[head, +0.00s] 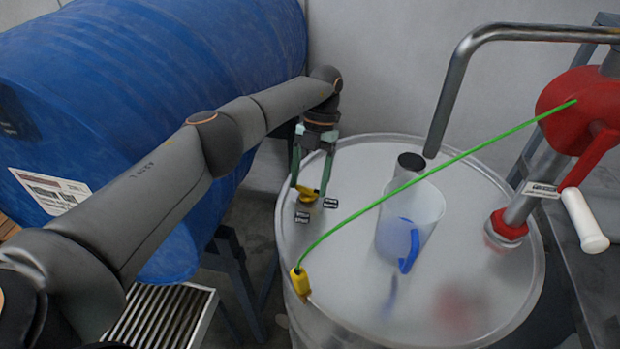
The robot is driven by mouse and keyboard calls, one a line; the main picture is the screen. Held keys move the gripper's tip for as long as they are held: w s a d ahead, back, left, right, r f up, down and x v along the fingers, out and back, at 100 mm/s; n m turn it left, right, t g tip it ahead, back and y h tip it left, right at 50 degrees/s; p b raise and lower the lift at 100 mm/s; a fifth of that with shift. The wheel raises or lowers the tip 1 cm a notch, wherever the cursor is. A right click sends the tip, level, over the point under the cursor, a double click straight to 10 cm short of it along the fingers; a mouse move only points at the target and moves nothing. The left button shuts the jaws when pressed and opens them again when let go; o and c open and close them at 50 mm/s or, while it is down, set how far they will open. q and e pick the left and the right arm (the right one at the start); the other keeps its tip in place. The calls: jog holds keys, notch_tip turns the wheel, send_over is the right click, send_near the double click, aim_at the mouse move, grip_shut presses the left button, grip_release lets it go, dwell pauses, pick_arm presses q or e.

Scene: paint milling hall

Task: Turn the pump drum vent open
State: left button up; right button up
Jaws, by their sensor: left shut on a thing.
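The pump drum (355,290) is a pale metal drum with a shiny flat lid, standing in the middle right of the head view. Its vent (306,196) is a small yellow fitting near the lid's left back edge, with small dark labels beside it. My left gripper (311,188) reaches down over the vent from above and is shut on it. The fingers partly hide the vent, so how far it is turned cannot be told. My right gripper is not in view.
A clear jug (425,212) with a blue handle stands on the lid under the metal spout (447,100). A green cable runs from the red pump (580,110) to a yellow clamp (300,282) on the rim. A large blue drum (170,70) lies at left, near a floor grate (160,315).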

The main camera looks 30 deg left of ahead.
pick_arm(q)
jog(key=shift+a+r+n+h+p, duration=0.1)
jog(key=shift+n+h+p, duration=0.3)
jog(key=shift+n, duration=0.7)
jog(key=o, duration=1.3)
